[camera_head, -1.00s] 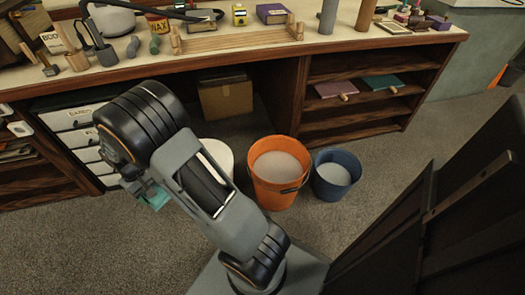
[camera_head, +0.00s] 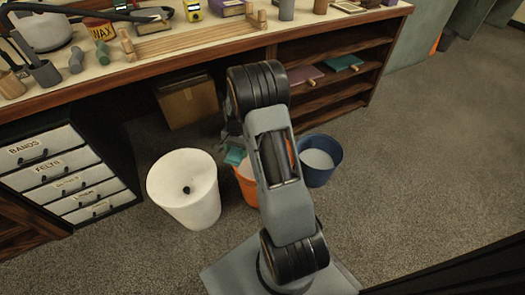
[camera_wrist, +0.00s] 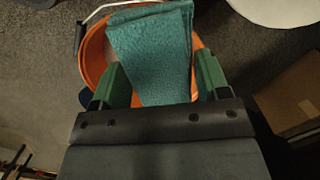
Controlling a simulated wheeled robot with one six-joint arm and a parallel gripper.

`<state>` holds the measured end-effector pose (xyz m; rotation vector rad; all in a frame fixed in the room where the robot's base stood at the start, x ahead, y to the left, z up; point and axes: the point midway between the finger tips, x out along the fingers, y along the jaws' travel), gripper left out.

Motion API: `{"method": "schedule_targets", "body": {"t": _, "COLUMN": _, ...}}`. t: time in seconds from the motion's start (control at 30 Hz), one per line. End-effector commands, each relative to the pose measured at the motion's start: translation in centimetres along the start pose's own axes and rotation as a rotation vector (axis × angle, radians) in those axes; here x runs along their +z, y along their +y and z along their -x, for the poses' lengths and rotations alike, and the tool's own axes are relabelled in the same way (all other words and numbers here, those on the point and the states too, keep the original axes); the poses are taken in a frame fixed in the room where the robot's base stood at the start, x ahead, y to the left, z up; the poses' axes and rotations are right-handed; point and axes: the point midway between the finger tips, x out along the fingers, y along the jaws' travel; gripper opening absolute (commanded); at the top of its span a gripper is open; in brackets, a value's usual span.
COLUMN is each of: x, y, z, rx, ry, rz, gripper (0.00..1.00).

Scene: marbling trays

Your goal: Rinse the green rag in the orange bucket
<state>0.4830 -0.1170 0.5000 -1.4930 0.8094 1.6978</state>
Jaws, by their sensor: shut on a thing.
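The green rag (camera_wrist: 150,50) is a folded teal-green cloth between the two green fingers of my gripper (camera_wrist: 161,82). My gripper is shut on it. In the wrist view the rag hangs over the orange bucket (camera_wrist: 94,62) and covers much of its opening. In the head view the rag (camera_head: 235,156) shows small beside my arm, at the upper left of the orange bucket (camera_head: 247,190). My arm hides most of that bucket. Pale liquid shows inside it. I cannot tell how high the rag is above the liquid.
A white bin (camera_head: 185,205) stands left of the orange bucket. A blue bucket (camera_head: 320,168) with pale contents stands right of it. A cardboard box (camera_head: 187,103) sits under the workbench (camera_head: 200,45), with labelled drawers (camera_head: 55,165) at left. The carpet at right is clear.

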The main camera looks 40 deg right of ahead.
Motion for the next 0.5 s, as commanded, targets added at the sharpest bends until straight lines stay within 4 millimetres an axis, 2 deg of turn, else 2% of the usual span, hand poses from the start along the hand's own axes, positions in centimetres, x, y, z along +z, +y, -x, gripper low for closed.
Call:
{"method": "schedule_targets", "body": {"t": 0.03, "x": -1.8, "y": 1.3, "z": -1.2, "rx": -0.017, "ry": -0.002, "rz": -0.133, "gripper": 0.59}}
{"method": "schedule_targets", "body": {"t": 0.1, "x": -3.6, "y": 2.7, "z": -2.0, "rx": -0.04, "ry": -0.004, "rz": -0.306, "gripper": 0.59}}
{"method": "schedule_targets", "body": {"t": 0.2, "x": -5.6, "y": 4.4, "z": -3.0, "rx": -0.066, "ry": -0.008, "rz": -0.499, "gripper": 0.59}}
{"method": "schedule_targets", "body": {"t": 0.33, "x": -7.2, "y": 5.8, "z": -3.7, "rx": -0.087, "ry": -0.012, "rz": -0.655, "gripper": 0.59}}
{"method": "schedule_targets", "body": {"t": 0.5, "x": -7.9, "y": 6.4, "z": -4.7, "rx": -0.096, "ry": -0.014, "rz": -0.72, "gripper": 0.59}}
